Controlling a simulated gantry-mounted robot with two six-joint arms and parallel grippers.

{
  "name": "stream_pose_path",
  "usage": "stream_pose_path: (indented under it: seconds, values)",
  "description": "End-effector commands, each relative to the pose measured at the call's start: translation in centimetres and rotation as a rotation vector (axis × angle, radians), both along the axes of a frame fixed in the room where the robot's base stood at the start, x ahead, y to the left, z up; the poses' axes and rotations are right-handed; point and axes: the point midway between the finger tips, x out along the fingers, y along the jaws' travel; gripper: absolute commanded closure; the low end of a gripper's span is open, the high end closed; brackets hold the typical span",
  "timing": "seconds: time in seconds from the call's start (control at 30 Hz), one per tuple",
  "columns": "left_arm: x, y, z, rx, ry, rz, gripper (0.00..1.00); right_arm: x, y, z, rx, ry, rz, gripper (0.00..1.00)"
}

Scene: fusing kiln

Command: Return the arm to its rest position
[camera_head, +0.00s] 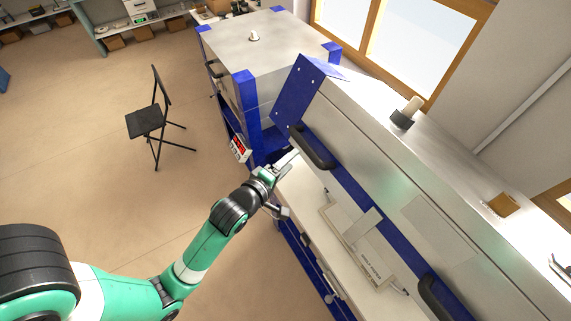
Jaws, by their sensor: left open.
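My left arm comes in from the lower left, green and black, and reaches toward the kiln. My left gripper (285,189) is at the front edge of the kiln's pale ledge, near the left end of the kiln. It is open, and I see nothing between its fingers. The large grey and blue kiln (400,180) fills the right side. Its black handle (312,149) is just above and to the right of the gripper, with a gap between them. My right gripper is not in view.
A second metal cabinet with blue corners (268,52) stands behind. A small controller with a red display (238,148) hangs near the gripper. A second black handle (437,298) is at the lower right. A black folding chair (148,120) stands on the open floor at left.

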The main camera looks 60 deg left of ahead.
Motion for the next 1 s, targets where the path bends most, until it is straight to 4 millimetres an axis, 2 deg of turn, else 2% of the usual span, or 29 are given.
stream_pose_path:
  seconds: [0.1,0.2,0.77,0.87,0.97,1.0]
  values:
    - [-1.2,-0.6,0.4,0.001,-0.001,-0.001,0.38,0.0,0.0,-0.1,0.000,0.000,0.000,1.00]
    - [-1.6,-0.8,0.5,0.001,0.000,0.000,0.38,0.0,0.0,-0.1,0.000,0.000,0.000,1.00]
    - [-1.5,-0.9,0.7,0.000,-0.001,-0.005,0.38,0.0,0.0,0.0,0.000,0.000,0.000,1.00]
    - [-0.2,-1.6,2.6,0.010,-0.036,-0.028,0.38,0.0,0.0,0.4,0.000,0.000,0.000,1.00]
    - [2.5,-2.8,7.5,0.033,-0.132,-0.068,0.38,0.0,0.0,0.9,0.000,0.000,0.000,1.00]
    - [3.8,-3.4,10.3,0.042,-0.188,-0.088,0.38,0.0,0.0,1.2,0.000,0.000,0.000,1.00]
